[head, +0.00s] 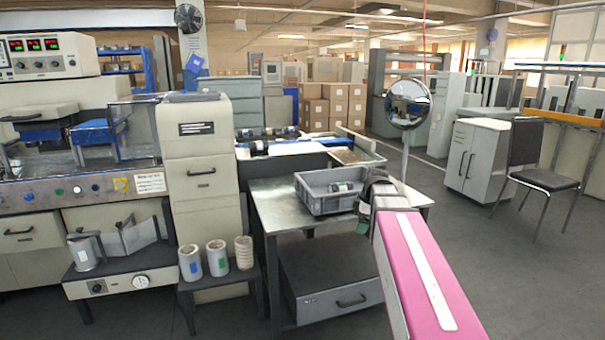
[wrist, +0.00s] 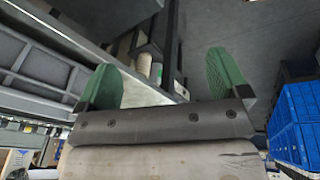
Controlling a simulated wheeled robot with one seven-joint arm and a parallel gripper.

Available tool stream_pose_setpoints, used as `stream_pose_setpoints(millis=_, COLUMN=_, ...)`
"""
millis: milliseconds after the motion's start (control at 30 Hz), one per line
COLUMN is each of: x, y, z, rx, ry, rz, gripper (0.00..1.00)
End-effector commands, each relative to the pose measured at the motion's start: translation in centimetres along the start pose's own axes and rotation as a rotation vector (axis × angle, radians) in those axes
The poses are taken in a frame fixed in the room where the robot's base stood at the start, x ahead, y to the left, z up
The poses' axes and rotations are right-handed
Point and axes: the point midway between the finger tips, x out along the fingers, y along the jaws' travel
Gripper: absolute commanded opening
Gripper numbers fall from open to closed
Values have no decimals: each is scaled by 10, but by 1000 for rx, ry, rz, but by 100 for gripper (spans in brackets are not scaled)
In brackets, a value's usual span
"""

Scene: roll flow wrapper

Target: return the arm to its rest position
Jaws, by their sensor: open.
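My arm is the pink link rising from the lower right in the head view. My gripper (head: 364,208) is at its far end, by the right side of a grey crate on the metal table (head: 275,205). In the wrist view my gripper (wrist: 165,82) shows two green finger pads spread wide apart, with nothing held between them. The grey crate (head: 318,205) holds a small dark roll with a pale and green band (head: 343,187). Its ribbed wall also shows at the left of the wrist view (wrist: 35,68).
Blue crates (wrist: 297,125) show in the wrist view.

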Motion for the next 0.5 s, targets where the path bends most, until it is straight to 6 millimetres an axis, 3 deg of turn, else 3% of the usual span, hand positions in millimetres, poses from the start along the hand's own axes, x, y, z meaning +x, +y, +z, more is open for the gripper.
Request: stream_pose_setpoints(millis=500, x=132, y=-121, z=25, rx=942, ry=-170, rz=-25, gripper=93)
